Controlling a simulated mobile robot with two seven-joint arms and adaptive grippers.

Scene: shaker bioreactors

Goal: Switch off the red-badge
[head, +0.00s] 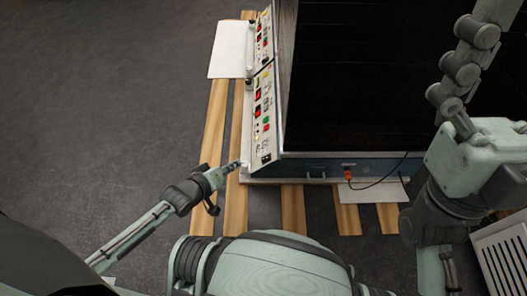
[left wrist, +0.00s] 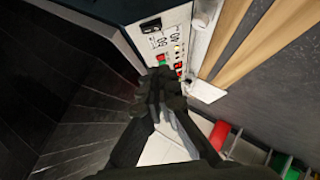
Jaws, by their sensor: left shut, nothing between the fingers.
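The bioreactor's control panel (head: 262,112) is a pale strip on the left side of the large dark cabinet, with small red displays and coloured buttons. A black switch-like part (head: 265,157) sits at its near end; it also shows in the left wrist view (left wrist: 151,26). I cannot make out a red badge for certain. My left gripper (head: 240,164) is shut and empty, just left of the panel's near end. In the left wrist view its closed fingertips (left wrist: 163,82) are over the panel, near a green button (left wrist: 161,59), partly hiding it. Contact cannot be told. My right gripper is not visible.
The dark cabinet (head: 350,80) stands on wooden slats (head: 236,205). An orange plug with a black cable (head: 348,174) is on its near face. A white sheet (head: 231,50) lies at the far left of the panel. Open grey floor (head: 100,90) lies left.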

